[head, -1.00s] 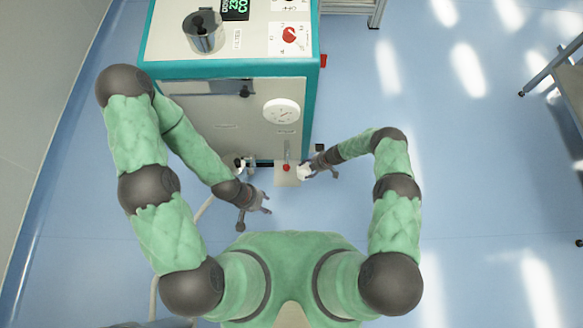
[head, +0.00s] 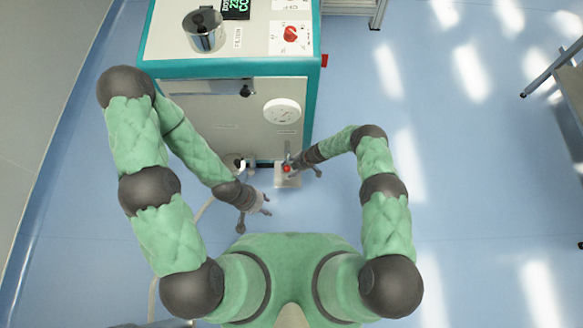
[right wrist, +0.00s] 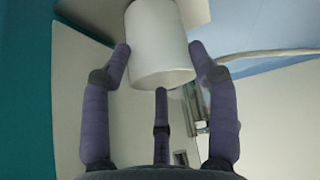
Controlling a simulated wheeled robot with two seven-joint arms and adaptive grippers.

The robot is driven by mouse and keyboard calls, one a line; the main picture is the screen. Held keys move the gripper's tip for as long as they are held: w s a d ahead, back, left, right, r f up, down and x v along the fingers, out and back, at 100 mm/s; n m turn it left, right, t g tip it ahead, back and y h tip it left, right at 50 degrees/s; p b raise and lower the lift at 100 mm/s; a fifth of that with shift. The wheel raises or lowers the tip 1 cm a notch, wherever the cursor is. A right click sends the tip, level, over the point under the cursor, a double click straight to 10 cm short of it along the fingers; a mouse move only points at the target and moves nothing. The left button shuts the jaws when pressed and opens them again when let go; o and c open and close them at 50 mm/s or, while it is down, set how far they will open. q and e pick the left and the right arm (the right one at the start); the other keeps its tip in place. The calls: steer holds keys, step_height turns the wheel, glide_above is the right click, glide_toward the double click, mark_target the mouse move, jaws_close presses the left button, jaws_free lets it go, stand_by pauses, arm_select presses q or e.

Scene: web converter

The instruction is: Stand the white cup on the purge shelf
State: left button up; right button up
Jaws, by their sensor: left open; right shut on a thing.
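The white cup (right wrist: 158,48) is held between the fingers of my right gripper (right wrist: 162,60) in the right wrist view. In the head view my right gripper (head: 297,168) is over the small pale purge shelf (head: 287,182) low on the machine's front, and it mostly hides the cup. I cannot tell whether the cup touches the shelf. A red knob (head: 286,169) shows by the gripper. My left gripper (head: 254,208) is open and empty, to the left of the shelf and nearer my body.
The teal and cream machine (head: 225,125) stands ahead, with a round dial (head: 282,111) on its front. A metal pot (head: 204,32) sits on its top. A pale hose (head: 203,212) runs on the floor at left. The floor (head: 460,200) at right is clear.

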steer(key=shift+f, duration=0.15)
steer(key=o, duration=1.3)
steer(key=shift+r, duration=0.25)
steer(key=w+p+v, duration=0.1)
steer(key=p+v, duration=0.3)
steer(key=v, duration=0.6)
steer(key=s+a+r+m+t+y, duration=0.1)
steer(key=s+a+r+m, duration=0.1)
steer(key=s+r+m, duration=0.75)
steer(key=s+d+r+m+h, duration=0.1)
steer(key=s+d+r+m, duration=0.1)
steer(key=s+r+m, duration=0.1)
steer(key=s+d+r+m+g+h, duration=0.1)
steer(key=s+d+r+m, duration=0.1)
steer(key=s+m, duration=0.3)
steer(key=s+d+r+m+h, duration=0.1)
steer(key=s+d+r+m, duration=0.1)
steer(key=s+r+m, duration=0.2)
steer(key=shift+s+d+r+h, duration=0.1)
steer(key=shift+s+h, duration=0.05)
steer(key=shift+s, duration=0.8)
steer(key=shift+s+d+r+h, duration=0.1)
steer(key=shift+s+h, duration=0.05)
steer(key=shift+s, duration=0.75)
